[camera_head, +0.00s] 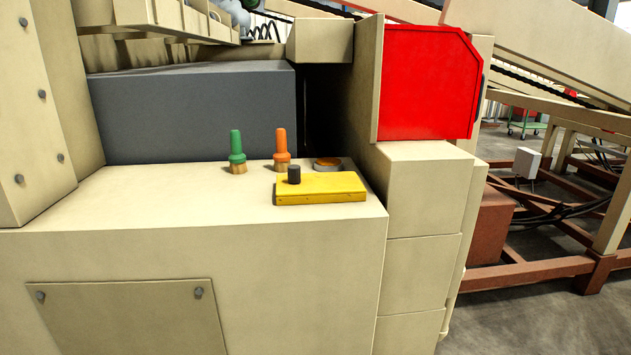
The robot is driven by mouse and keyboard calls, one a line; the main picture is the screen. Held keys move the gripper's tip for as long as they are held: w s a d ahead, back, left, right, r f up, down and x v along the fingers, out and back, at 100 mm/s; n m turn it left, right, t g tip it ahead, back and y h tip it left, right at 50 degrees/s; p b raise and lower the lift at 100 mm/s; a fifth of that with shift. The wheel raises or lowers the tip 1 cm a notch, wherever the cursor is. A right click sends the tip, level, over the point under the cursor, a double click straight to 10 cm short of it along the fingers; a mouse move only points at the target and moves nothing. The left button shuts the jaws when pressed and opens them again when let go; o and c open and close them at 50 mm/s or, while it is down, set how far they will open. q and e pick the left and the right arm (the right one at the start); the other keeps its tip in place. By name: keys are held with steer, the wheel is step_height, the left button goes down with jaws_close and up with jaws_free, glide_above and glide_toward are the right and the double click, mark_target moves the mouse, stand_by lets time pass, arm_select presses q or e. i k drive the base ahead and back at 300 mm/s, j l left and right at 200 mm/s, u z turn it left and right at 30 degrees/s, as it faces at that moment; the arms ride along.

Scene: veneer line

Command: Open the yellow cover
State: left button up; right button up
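The yellow cover (325,189) lies flat on top of the beige machine housing (180,205), near its right front part. A dark round knob (294,174) stands at the cover's left end. Just behind the cover is a round orange-brown button (327,164) with a pale rim. Neither of my grippers is in view.
A green handle (236,150) and an orange handle (281,148) stand upright behind and left of the cover. A grey block (195,112) rises behind them. A beige column (425,190) with a red panel (428,82) stands to the right. The front left of the top is clear.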

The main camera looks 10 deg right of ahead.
mark_target(293, 187)
steer(key=i+z, duration=0.25)
steer(key=i, duration=0.3)
steer(key=i+j+z, duration=0.25)
steer(key=i, duration=0.25)
steer(key=i+l, duration=0.05)
steer(key=l, duration=0.1)
